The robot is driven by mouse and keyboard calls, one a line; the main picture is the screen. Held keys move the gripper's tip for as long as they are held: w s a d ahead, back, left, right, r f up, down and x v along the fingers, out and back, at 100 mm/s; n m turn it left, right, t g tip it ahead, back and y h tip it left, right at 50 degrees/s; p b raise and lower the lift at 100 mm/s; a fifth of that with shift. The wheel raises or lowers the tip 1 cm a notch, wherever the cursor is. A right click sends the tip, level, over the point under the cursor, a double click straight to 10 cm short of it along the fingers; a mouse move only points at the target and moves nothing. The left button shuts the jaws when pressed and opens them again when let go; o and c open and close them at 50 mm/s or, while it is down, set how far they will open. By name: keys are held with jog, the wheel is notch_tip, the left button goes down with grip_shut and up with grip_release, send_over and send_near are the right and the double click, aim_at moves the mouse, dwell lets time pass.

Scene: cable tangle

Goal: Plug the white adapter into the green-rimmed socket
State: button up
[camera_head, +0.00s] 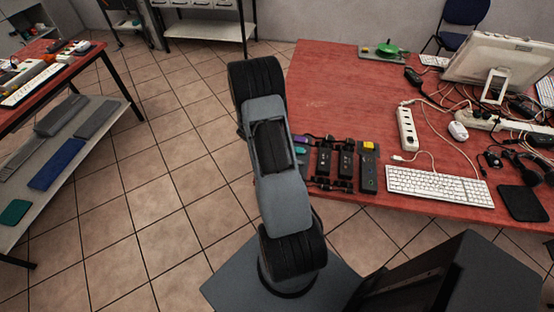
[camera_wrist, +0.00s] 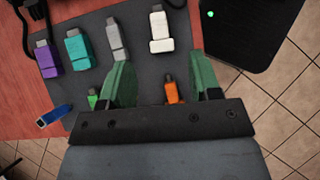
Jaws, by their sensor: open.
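The white adapter (camera_wrist: 160,45) lies on a dark grey mat (camera_wrist: 139,68) at the top middle of the wrist view. My gripper (camera_wrist: 161,72) shows there with two green fingers spread apart and nothing held between them. The white adapter is just beyond the fingertips, roughly in line with the gap and apart from them. In the head view my own arm hides my gripper and the white adapter. I cannot make out a green-rimmed socket in either view.
Purple (camera_wrist: 48,60), teal (camera_wrist: 78,48) and grey (camera_wrist: 117,40) adapters lie left of the white one. An orange one (camera_wrist: 173,92) is between the fingers' bases. A black box (camera_wrist: 250,28) stands right. Black power units (camera_head: 346,162) and a keyboard (camera_head: 438,186) crowd the table.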

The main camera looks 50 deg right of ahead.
jog(key=shift+b+x, duration=1.7)
jog(key=shift+x, duration=1.3)
jog(key=c, duration=1)
jog(key=shift+r+p, duration=2.6)
jog(key=shift+r, duration=0.9)
